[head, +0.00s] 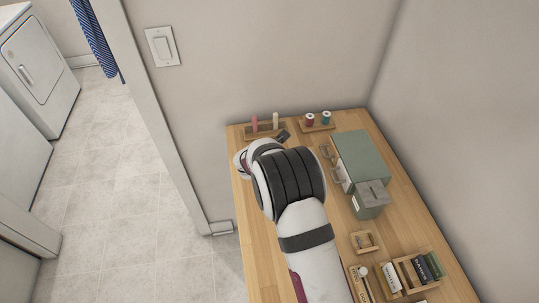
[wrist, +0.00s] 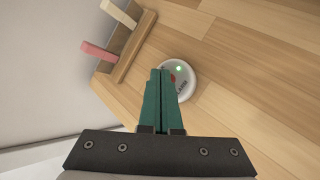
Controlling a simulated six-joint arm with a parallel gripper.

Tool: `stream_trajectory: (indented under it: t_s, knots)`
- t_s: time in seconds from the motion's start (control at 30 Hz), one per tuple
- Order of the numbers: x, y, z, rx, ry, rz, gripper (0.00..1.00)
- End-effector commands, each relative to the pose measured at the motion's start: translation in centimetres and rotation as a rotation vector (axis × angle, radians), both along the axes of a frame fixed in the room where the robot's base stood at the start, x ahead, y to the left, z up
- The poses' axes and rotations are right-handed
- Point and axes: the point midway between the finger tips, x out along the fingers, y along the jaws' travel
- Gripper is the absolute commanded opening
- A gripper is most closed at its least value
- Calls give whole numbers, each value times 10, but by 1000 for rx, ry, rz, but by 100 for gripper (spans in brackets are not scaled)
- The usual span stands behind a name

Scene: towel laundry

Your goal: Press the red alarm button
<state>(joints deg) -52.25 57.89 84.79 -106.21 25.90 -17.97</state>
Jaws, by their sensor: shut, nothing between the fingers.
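The alarm button (wrist: 186,88) is a round white unit on the wooden tabletop in the wrist view. It has a lit green light, dark lettering and a bit of red showing beside my fingers. My gripper (wrist: 160,73) is shut and empty, its green fingers together. The fingertips overlap the left part of the button in the picture and hide much of its red part. I cannot tell whether they touch it.
A wooden rack (wrist: 137,48) with a pink and a cream piece stands beside the button, near the wall. A spool rack (head: 318,127), a green box (head: 362,155), a grey box (head: 369,205) and a book holder (head: 412,287) occupy the table's right side.

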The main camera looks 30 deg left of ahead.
Motion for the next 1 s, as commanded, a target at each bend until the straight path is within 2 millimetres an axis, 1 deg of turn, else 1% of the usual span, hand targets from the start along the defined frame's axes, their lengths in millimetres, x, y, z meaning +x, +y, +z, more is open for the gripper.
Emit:
stream_trajectory:
  t_s: [0.33, 0.57, 0.8, 0.87, 1.0]
  knots:
    - [0, 0, -2, 0, 0, 0, 0]
    - [0, 0, 9, 1, 0, 1, 0]
    - [0, 0, 11, 0, 0, 0, 0]
    - [0, 0, 16, 1, -1, -1, 0]
    - [0, 0, 36, 3, -1, -2, 0]
